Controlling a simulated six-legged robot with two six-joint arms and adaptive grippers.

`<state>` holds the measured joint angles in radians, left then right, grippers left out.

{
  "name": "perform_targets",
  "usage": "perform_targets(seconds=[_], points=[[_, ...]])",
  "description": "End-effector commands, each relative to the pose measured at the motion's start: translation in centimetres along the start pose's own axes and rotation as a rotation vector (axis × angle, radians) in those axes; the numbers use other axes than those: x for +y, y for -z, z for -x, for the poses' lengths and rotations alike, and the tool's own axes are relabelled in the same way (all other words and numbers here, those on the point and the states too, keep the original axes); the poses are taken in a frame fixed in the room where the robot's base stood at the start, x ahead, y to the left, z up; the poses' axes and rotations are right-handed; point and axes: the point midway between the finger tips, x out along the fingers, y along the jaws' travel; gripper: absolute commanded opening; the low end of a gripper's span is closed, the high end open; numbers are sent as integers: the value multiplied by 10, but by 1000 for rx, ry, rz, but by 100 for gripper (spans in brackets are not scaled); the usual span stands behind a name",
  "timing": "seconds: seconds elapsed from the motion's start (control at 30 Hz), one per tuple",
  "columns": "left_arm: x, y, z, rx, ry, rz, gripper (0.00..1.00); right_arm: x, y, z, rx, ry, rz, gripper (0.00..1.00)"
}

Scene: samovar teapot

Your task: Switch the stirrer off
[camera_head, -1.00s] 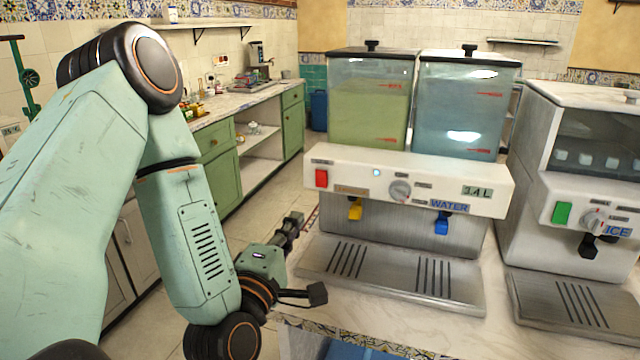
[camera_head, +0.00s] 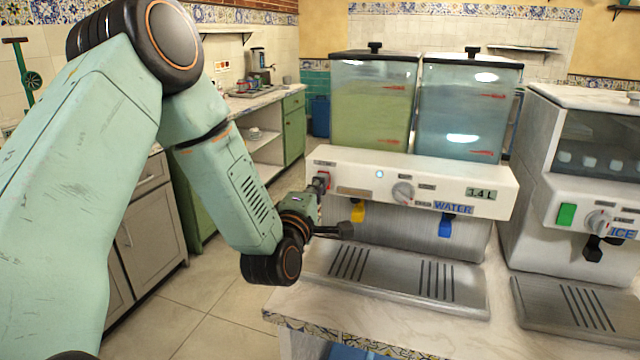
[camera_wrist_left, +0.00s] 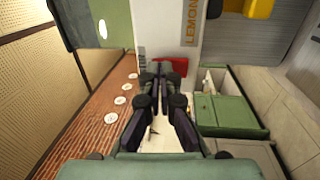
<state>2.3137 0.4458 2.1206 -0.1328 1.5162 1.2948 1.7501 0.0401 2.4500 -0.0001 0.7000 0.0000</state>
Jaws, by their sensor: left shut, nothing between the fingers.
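The drink dispenser (camera_head: 480,180) has two clear tanks, a greenish one (camera_head: 372,105) and a bluish one (camera_head: 462,110). Its white front panel carries a red switch (camera_head: 327,179) at the left end, a small lit blue light (camera_head: 379,174) and a grey knob (camera_head: 402,192). The small labels are too small to read. My left gripper (camera_head: 320,184) is shut and empty, with its fingertips at the red switch and partly covering it. In the left wrist view the red switch (camera_wrist_left: 178,65) lies just beyond the shut fingertips (camera_wrist_left: 162,70); I cannot tell whether they touch it.
A yellow tap (camera_head: 358,211) and a blue tap (camera_head: 445,226) hang above a metal drip tray (camera_head: 400,275). An ice machine with a green switch (camera_head: 566,215) stands at the right. Green cabinets (camera_head: 293,128) line the left wall. The counter front (camera_head: 340,315) is clear.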

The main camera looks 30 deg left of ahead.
Motion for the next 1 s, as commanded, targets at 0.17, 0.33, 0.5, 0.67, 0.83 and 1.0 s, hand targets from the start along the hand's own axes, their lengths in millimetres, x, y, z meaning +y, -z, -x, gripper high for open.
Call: perform_targets(seconds=[0.17, 0.33, 0.5, 0.67, 0.83, 1.0], points=[[0, 0, -3, 0, 1, 0, 0, 0, 0, 0, 0, 0, 0, 40], [0, 0, -2, 0, 0, 0, 0, 0, 0, 0, 0, 0, 0, 40], [2, 0, -10, -1, 4, 0, 0, 0, 0, -4, 0, 0, 0, 40], [2, 0, -9, -1, 4, -1, 0, 0, 0, -3, 0, 0, 0, 40], [3, 0, -10, -1, 3, -1, 0, 0, 0, -3, 0, 0, 0, 40], [4, 0, -9, 0, 3, -1, 0, 0, 0, -3, 0, 0, 0, 40]])
